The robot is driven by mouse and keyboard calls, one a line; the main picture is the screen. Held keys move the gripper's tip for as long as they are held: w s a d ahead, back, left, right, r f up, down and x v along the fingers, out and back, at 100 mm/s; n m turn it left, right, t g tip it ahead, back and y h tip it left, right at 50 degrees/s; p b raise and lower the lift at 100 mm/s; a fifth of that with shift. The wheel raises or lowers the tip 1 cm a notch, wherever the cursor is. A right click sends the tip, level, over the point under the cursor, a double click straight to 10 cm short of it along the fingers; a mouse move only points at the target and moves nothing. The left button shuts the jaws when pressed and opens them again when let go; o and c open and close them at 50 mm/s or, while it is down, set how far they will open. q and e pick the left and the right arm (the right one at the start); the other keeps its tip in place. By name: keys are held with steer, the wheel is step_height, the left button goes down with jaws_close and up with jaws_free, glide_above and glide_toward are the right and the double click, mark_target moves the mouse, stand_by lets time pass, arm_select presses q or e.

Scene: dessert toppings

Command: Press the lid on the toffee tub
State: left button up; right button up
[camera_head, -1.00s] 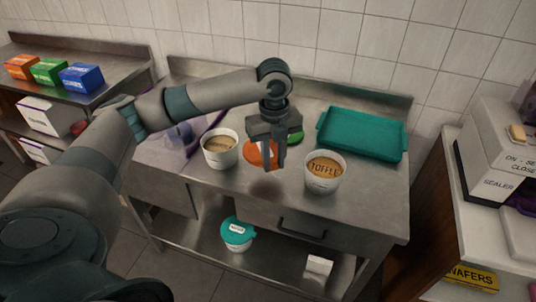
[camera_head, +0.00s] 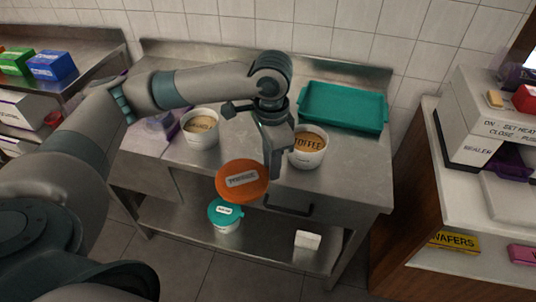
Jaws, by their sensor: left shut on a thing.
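The toffee tub (camera_head: 307,158) is a white cup of brown filling marked TOFFEE, standing open and upright on the steel counter. My left gripper (camera_head: 272,172) is shut on the edge of an orange lid (camera_head: 242,192). The lid is tilted, with its pale label facing me, and appears raised in front of the counter, left of the toffee tub and apart from it. The label is too small to read surely. My right gripper is not in view.
A second open white tub (camera_head: 201,138) stands left on the counter. A teal tray (camera_head: 345,106) lies at the back right. A teal-lidded tub (camera_head: 226,222) and a white box (camera_head: 307,240) sit on the lower shelf. A sealer stand (camera_head: 475,150) is at the right.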

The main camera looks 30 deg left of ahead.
arm_select(q)
steer(key=s+d+n, duration=0.1)
steer(key=n, duration=0.1)
steer(key=s+n, duration=0.1)
steer(key=n, duration=0.2)
steer(key=s+d+n, duration=0.1)
steer(key=n, duration=0.2)
steer(key=shift+s+d, duration=0.3)
steer(key=shift+d, duration=0.05)
steer(key=shift+w, duration=0.1)
